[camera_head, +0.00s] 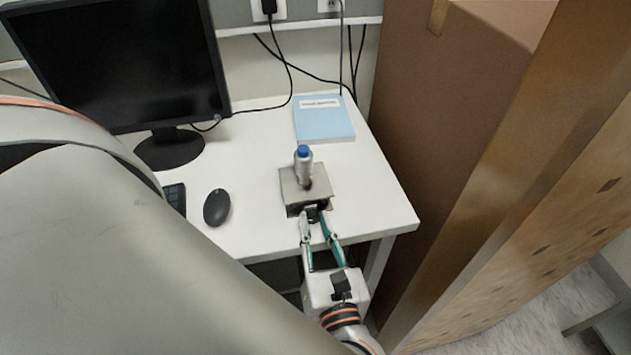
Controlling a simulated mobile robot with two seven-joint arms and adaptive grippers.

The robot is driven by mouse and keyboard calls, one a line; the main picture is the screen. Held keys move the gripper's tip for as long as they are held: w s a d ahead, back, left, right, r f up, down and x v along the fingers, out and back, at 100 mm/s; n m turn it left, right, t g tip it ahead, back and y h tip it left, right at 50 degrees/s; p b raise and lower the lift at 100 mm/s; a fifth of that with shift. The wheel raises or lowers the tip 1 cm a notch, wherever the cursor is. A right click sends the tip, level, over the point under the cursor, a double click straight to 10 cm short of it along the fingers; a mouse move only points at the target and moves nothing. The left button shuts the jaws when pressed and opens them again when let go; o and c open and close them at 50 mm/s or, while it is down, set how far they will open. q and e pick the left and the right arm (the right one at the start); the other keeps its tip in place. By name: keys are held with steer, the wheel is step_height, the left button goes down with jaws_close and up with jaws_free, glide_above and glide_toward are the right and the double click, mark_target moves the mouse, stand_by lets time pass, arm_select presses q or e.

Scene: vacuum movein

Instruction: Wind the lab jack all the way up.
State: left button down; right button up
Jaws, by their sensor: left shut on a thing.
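The lab jack (291,184) stands near the front right edge of the white desk, a small metal platform with a square top plate. A grey bottle with a blue cap (304,164) stands upright on its top plate. My left gripper (315,219) reaches in from the front of the desk, and its fingers are shut on the jack's dark knob (313,212) at the near side. The jack's legs and most of the knob are hidden by the plate and the fingers. My right gripper is not in view.
A monitor (120,60), a keyboard (175,196) and a black mouse (217,207) are on the left of the desk (260,228). A blue book (323,120) lies behind the jack. A tall brown carton (450,110) stands close on the right.

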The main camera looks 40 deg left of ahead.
arm_select(q)
steer(key=shift+m, duration=0.3)
steer(key=c, duration=1.8)
jaws_free()
step_height(320, 180, up, 10)
steer(key=shift+r, duration=0.1)
